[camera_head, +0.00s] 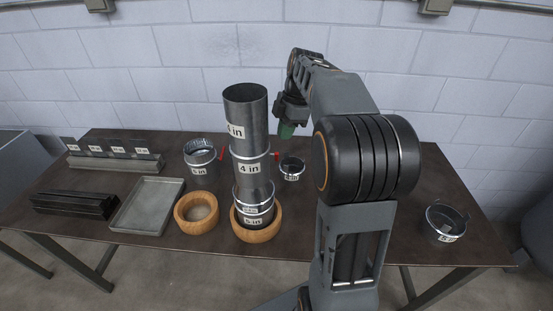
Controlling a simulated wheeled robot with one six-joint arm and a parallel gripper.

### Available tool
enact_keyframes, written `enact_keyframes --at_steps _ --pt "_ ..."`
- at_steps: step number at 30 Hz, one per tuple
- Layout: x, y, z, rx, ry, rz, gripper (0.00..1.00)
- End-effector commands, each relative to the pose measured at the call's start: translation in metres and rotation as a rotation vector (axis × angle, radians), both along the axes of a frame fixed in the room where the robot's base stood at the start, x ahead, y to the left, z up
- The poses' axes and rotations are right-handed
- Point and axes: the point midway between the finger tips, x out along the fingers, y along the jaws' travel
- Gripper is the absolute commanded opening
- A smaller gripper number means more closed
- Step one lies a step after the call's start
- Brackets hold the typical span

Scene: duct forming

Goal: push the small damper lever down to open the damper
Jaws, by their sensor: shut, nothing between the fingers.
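A small metal damper collar (291,170) with a label stands on the table, just right of the tall duct stack. A small red lever (277,155) shows at its upper left side; its exact angle is too small to tell. My gripper (286,131) is shut and empty, pointing down above and behind the small collar, apart from it. My arm partly hides the area to the right. A larger collar (200,168) on the left also has a red lever (220,154) at its right side.
A tall labelled duct stack (247,140) stands in a wooden ring (262,234), close left of the small collar. An empty wooden ring (184,221), a grey tray (119,224) and dark bars (75,205) lie left. Another collar (432,238) sits far right on the table.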

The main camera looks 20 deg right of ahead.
Motion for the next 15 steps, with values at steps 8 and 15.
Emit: enact_keyframes --at_steps 8,15 --pt "0.0 0.005 -0.026 0.0 -0.001 0.0 0.0" --pt "0.001 0.012 -0.053 0.0 0.001 0.0 0.0"
